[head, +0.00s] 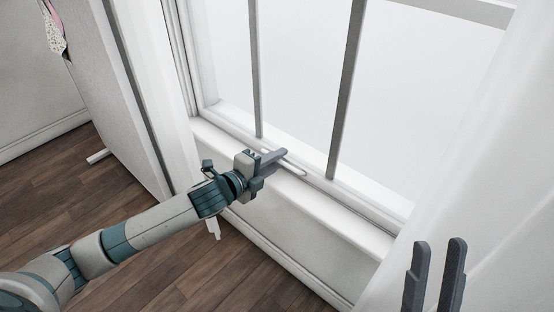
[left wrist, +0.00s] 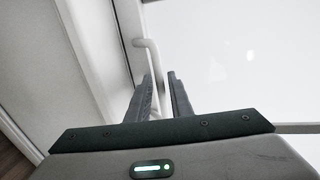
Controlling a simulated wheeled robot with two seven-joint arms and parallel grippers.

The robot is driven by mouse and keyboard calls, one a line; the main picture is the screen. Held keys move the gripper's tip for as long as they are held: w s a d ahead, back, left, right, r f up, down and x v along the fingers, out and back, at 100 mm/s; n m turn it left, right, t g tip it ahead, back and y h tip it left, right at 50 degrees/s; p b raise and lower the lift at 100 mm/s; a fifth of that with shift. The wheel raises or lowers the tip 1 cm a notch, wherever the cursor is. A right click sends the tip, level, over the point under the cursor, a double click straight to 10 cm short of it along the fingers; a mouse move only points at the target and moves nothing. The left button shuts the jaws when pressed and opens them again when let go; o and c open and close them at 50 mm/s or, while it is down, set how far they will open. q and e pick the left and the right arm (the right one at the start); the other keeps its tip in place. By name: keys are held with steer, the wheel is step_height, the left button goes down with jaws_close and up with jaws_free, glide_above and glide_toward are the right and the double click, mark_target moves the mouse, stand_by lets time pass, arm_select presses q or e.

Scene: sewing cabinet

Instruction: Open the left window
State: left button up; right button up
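The window (head: 300,75) has a white frame, pale panes and grey vertical bars. A slim white handle (head: 292,166) runs along its lower rail, and it also shows as a bent bar in the left wrist view (left wrist: 151,55). My left gripper (head: 280,159) is at the handle, above the sill. In the left wrist view its fingers (left wrist: 160,76) are parted, with part of the handle showing in the gap between them. Whether a finger touches the handle I cannot tell. My right gripper (head: 438,245) is open and empty at the lower right, away from the window handle.
A white sill (head: 335,212) runs below the window. A white panel (head: 115,95) stands to the left, with a patterned cloth (head: 53,30) at its top. A pale surface (head: 490,170) fills the right side. The wooden floor (head: 120,215) at the lower left is open.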

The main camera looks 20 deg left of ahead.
arm_select(q)
jaws_close()
